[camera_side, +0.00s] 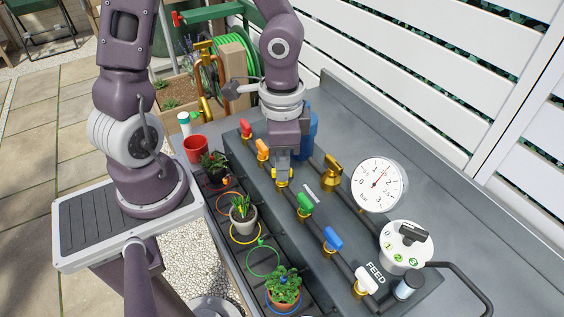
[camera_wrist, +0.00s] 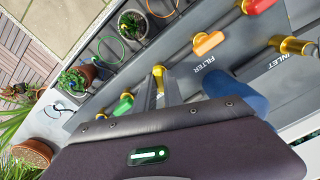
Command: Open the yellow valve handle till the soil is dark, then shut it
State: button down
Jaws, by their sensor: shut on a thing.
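My gripper (camera_side: 283,168) is shut on the yellow valve handle (camera_side: 282,184) on the dark manifold, with its jaws hiding most of the handle in the side view. The wrist view shows a little of the yellow handle (camera_wrist: 158,72) between the fingers (camera_wrist: 159,92). How far the handle is turned cannot be told. The pale pot (camera_side: 243,226) with a small green plant stands at the yellow ring (camera_side: 246,239); it also shows in the wrist view (camera_wrist: 133,27). Its soil is too small to judge as dark or light.
Red (camera_side: 246,128) and orange (camera_side: 262,149) handles lie on one side of my gripper, green (camera_side: 305,204), blue (camera_side: 332,239) and white (camera_side: 367,280) on the other. A brass valve (camera_side: 333,170), a pressure gauge (camera_side: 379,185) and a dial (camera_side: 404,243) stand to the right.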

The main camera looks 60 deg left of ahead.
jog(key=m, duration=1.2)
jog(key=shift+m, duration=0.3)
dwell(0.5)
jog(key=c, duration=1.5)
grip_release()
jog(key=shift+o, duration=0.2)
notch_tip(320, 180, up, 6)
jog(key=shift+a+r, duration=0.1)
jog(key=shift+r, duration=0.5)
